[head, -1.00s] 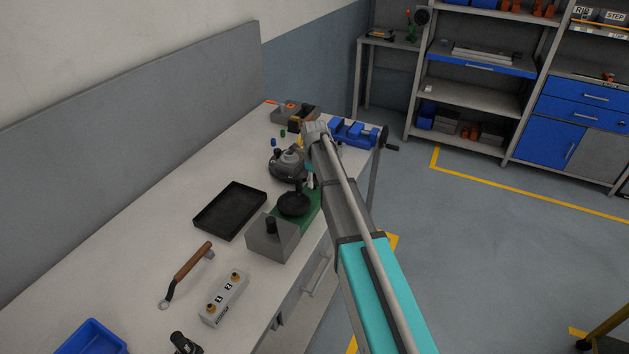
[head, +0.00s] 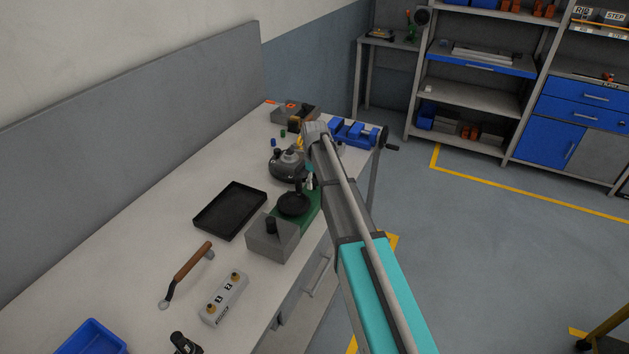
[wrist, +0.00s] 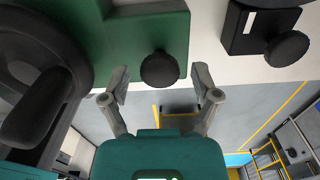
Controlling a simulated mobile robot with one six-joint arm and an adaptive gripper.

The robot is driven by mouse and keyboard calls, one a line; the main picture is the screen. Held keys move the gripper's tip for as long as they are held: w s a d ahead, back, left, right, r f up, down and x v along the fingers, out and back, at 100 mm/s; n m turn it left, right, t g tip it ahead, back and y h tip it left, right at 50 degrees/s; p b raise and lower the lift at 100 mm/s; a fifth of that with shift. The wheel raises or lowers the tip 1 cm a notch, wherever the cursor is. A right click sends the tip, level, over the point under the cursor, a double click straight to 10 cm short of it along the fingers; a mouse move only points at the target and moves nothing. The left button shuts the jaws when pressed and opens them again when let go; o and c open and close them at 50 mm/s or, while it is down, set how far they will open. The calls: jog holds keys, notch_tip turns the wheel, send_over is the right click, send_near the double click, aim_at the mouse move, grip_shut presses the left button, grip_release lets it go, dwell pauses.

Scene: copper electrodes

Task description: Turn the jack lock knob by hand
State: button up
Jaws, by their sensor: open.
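A dark round knob (wrist: 160,68) sits at the edge of a green base plate (wrist: 150,28) in the wrist view. My gripper (wrist: 161,82) is open, with one finger on each side of this knob. A gap shows between the knob and each finger. I cannot tell how deep the knob sits between them. There the knob is not visible, and the fingertips are too small to judge.
A second dark knob (wrist: 287,48) on a black block is at the right in the wrist view. A black tray (head: 230,210), a wooden-handled tool (head: 192,264) and a two-button box (head: 224,298) lie on the bench. A blue vise (head: 352,133) stands at the far end.

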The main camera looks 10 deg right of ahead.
jog(key=shift+r, duration=0.1)
notch_tip(320, 180, up, 6)
jog(key=p, duration=0.6)
jog(key=shift+s, duration=0.1)
dwell(0.6)
jog(key=shift+s+n, duration=0.5)
jog(key=shift+s, duration=0.15)
jog(key=s+d+n, duration=0.1)
jog(key=s+n, duration=2.3)
jog(key=s, duration=0.3)
jog(key=shift+s+d+n, duration=0.25)
jog(key=shift+s+n, duration=0.05)
jog(key=shift+s, duration=0.05)
jog(key=shift+c, duration=0.3)
